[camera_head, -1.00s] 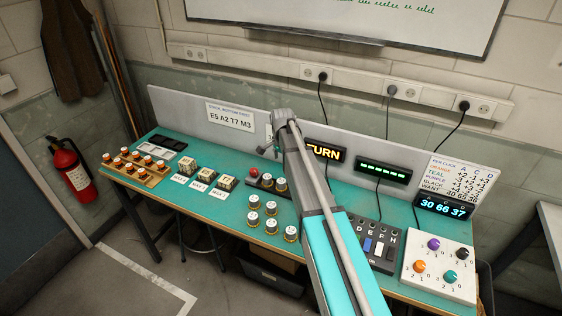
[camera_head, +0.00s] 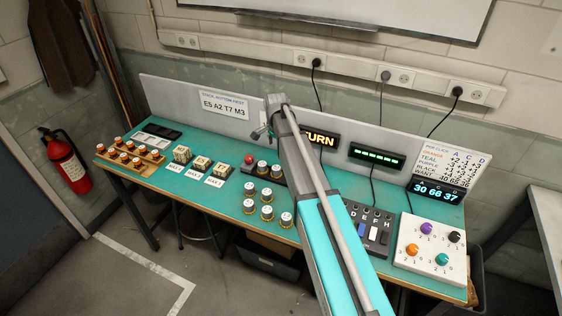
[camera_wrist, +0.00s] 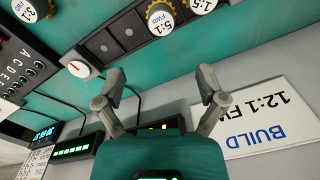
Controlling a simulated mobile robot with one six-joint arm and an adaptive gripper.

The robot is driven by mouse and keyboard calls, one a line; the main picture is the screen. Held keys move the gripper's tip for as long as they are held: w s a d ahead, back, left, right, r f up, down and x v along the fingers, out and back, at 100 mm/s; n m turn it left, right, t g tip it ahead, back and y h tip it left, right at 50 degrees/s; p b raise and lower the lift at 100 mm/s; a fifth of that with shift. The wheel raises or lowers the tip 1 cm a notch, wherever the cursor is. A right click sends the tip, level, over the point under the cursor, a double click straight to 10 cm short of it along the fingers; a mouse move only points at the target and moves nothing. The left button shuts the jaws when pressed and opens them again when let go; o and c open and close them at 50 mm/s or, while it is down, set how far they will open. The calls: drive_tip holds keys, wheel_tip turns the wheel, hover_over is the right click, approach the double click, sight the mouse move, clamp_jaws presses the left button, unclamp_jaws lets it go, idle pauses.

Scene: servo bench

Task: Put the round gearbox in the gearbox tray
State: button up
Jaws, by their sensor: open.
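Several round gearboxes with white tops and gold toothed rims stand on the teal bench; one (camera_head: 267,213) is in the loose group at front centre. Others sit on a dark rail (camera_head: 279,178) behind them. The wrist view shows gearboxes marked 5:1 (camera_wrist: 160,21) and 3:1 (camera_wrist: 27,9). I cannot tell which one the task means. Two flat trays, one pale and one dark (camera_head: 165,132), lie at the back left; no label confirms either as the gearbox tray. My gripper (camera_wrist: 161,84) is open and empty, near the back panel, apart from the gearboxes.
A switch panel (camera_head: 371,228) and knob board (camera_head: 433,249) fill the right side. A BUILD sign (camera_wrist: 265,113) is close to my gripper.

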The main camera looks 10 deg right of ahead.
drive_tip(key=s+n, duration=1.2)
drive_tip(key=s, duration=1.7)
drive_tip(key=shift+a, duration=0.2)
